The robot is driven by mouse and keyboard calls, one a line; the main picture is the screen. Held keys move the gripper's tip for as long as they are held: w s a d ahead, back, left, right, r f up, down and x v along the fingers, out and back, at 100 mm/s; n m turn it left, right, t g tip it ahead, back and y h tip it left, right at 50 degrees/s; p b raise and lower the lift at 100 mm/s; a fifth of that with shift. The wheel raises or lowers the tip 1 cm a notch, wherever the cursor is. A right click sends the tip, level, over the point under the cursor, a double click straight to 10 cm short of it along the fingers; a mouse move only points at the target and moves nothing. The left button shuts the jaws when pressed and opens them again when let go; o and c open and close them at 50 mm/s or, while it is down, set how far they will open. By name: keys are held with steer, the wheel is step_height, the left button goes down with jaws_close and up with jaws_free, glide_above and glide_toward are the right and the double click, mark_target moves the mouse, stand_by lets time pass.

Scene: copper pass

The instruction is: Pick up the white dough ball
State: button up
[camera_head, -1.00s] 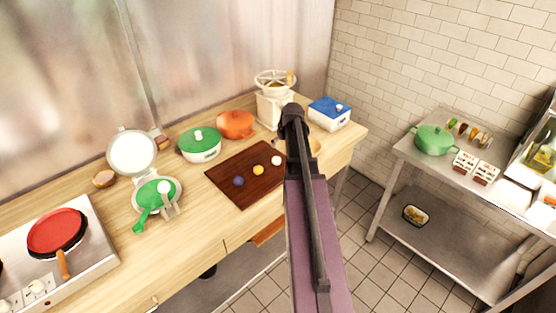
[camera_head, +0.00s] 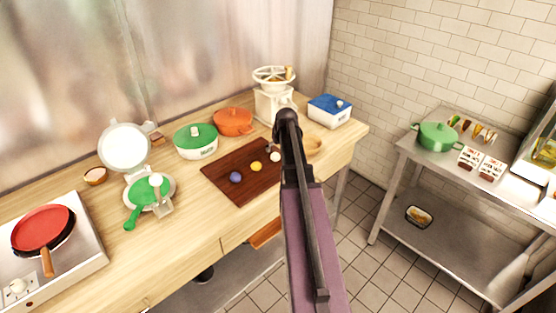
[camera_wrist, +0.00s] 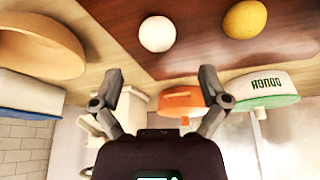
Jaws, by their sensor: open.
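The white dough ball (camera_head: 275,157) sits near the right end of a dark brown board (camera_head: 229,190) on the wooden counter. It also shows in the wrist view (camera_wrist: 157,34), near the top, beyond and between the fingertips. My gripper (camera_wrist: 161,88) is open and empty in the wrist view, apart from the ball. A yellow ball (camera_head: 256,166) lies left of the white one, and a dark purple ball (camera_head: 236,177) lies further left. The yellow ball also shows in the wrist view (camera_wrist: 245,19).
A wooden bowl (camera_head: 314,145) stands right of my arm, near a blue box (camera_head: 330,111). A cream grinder (camera_head: 272,103), an orange pot (camera_head: 232,121) and a green-lidded white container (camera_head: 196,142) stand behind the board.

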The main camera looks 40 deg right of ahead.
mark_target(274, 157)
steer(key=shift+w+f, duration=0.2)
steer(key=shift+f, duration=0.3)
steer(key=shift+b, duration=0.3)
steer(key=shift+b+x, duration=2.35)
steer(key=shift+x, duration=0.3)
steer(key=shift+d+r, duration=0.1)
steer(key=shift+d, duration=0.05)
steer(key=c, duration=1.2)
